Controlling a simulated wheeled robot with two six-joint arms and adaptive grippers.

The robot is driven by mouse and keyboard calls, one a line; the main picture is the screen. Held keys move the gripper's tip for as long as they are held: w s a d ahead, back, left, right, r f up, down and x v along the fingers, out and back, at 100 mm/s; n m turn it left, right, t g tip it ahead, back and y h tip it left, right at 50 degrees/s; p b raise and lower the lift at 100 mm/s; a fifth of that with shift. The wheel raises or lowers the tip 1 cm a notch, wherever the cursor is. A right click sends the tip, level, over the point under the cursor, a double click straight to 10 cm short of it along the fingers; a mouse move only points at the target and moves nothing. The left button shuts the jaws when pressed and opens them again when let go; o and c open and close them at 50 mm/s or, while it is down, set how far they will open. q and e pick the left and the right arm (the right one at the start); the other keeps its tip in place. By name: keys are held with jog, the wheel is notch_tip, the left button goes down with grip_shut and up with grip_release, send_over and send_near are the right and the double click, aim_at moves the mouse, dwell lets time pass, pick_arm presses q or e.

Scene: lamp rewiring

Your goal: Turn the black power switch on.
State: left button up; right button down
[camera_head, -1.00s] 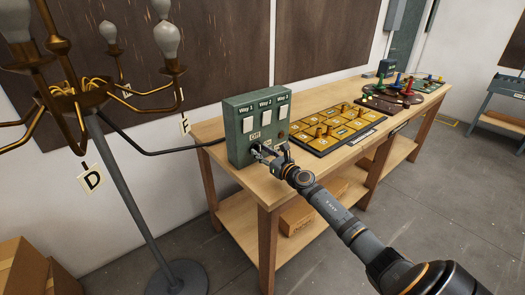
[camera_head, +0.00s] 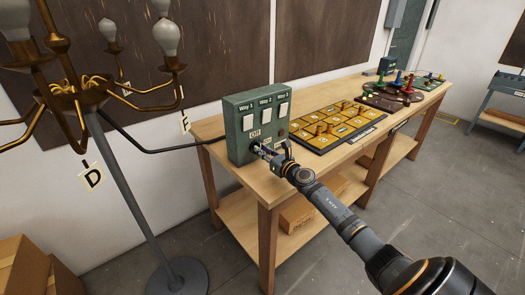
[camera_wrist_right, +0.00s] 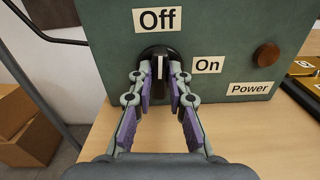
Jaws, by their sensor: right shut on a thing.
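The black power switch (camera_wrist_right: 159,54) is a round knob with a white pointer line, low on the front of the green control box (camera_head: 236,138). In the right wrist view the line stands upright, towards the "Off" label (camera_wrist_right: 160,20). The "On" label (camera_wrist_right: 207,65) is to the right of the knob. My right gripper (camera_wrist_right: 160,76) is shut on the knob, with one finger on each side of it. In the head view my right gripper (camera_head: 261,150) meets the box front and hides most of the knob. My left gripper is not in view.
The box stands on a wooden workbench (camera_head: 232,181), with a yellow board (camera_head: 332,127) to its right. A brown round button (camera_wrist_right: 266,55) sits above the "Power" label. A brass lamp (camera_head: 70,95) stands to the left, with a black cable running towards the box.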

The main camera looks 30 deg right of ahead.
jog(key=m+p, duration=0.1)
jog(key=m, duration=0.3)
jog(key=shift+d, duration=0.1)
jog(key=m+p, duration=0.1)
jog(key=m, duration=0.3)
jog(key=shift+d+m+p, duration=0.1)
jog(key=shift+m+p, duration=0.2)
jog(key=shift+p, duration=0.05)
jog(key=m+p, duration=0.2)
jog(key=m, duration=0.3)
jog(key=shift+f, duration=0.1)
jog(key=shift+d+f+m+p, duration=0.15)
jog(key=shift+m+p, duration=0.65)
jog(key=shift+m, duration=0.9)
jog(key=shift+f, duration=0.1)
jog(key=c, duration=1.3)
grip_release()
jog(key=s, duration=1.2)
jog(key=shift+d, duration=0.4)
